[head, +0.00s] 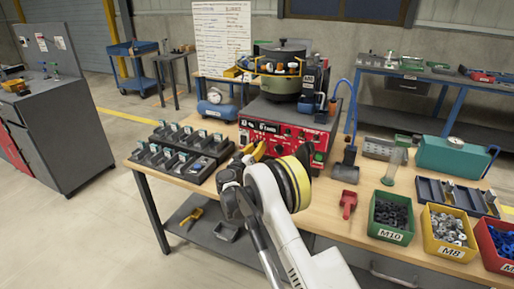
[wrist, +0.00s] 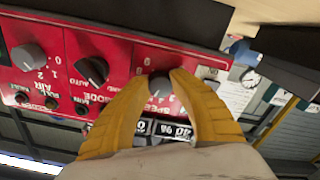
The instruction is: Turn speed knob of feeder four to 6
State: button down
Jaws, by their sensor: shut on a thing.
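The feeder's red control panel (head: 319,146) faces me on the workbench, under the bowl. In the wrist view the panel (wrist: 120,52) appears upside down. The speed knob (wrist: 159,83), grey and round, sits beside the lettering "SPEED" and a number scale. My gripper (wrist: 170,80) has its two yellow fingers shut on this knob, one on each side. The knob's pointer and setting cannot be read. In the head view my gripper (head: 254,152) is at the left part of the panel, and my arm hides some of the panel's lower area.
A dark mode knob (wrist: 92,71) and a grey air knob (wrist: 28,57) are on the same panel. A black parts tray (head: 183,150) lies left of the feeder. A red-handled tool (head: 348,203) and colored bins, including the green M10 bin (head: 391,216), are to the right.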

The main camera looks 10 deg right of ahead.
jog(key=shift+a+m, duration=0.1)
jog(key=shift+m, duration=2.1)
jog(key=c, duration=1.1)
grip_release()
jog(key=v, duration=1.2)
